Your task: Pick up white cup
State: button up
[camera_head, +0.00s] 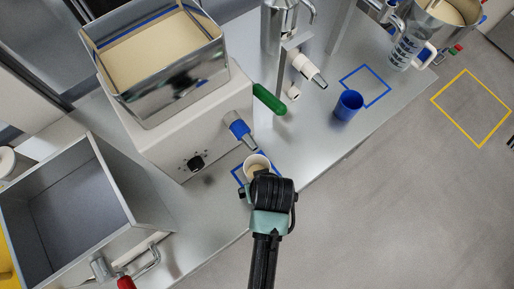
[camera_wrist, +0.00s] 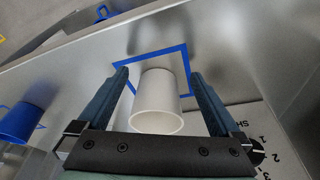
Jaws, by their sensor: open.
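The white cup (camera_head: 257,162) stands on the metal table inside a blue outlined square, below the machine's blue-tipped nozzle. My arm and gripper partly hide it in the head view. In the wrist view the white cup (camera_wrist: 157,102) lies between the two fingers of my gripper (camera_wrist: 158,88), with a gap on both sides. The gripper is open, and the fingers reach along the cup on its left and right. The gripper's fingertips are hidden behind my wrist in the head view.
A white machine with a metal hopper (camera_head: 165,75) stands just behind the cup. A blue cup (camera_head: 348,105) stands near another blue square to the right. A metal bin (camera_head: 70,200) is at left. A clear jug (camera_head: 408,48) is at upper right.

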aim_at(255, 168)
jog(key=w, duration=0.2)
jog(key=w+a+p, duration=0.1)
jog(key=w, duration=0.1)
jog(key=shift+w+r, duration=0.1)
jog(key=shift+w, duration=0.3)
jog(key=shift+a+f, duration=0.1)
jog(key=shift+f, duration=0.55)
jog(key=shift+w, duration=0.1)
jog(key=c, duration=1.4)
jog(key=shift+r, duration=0.15)
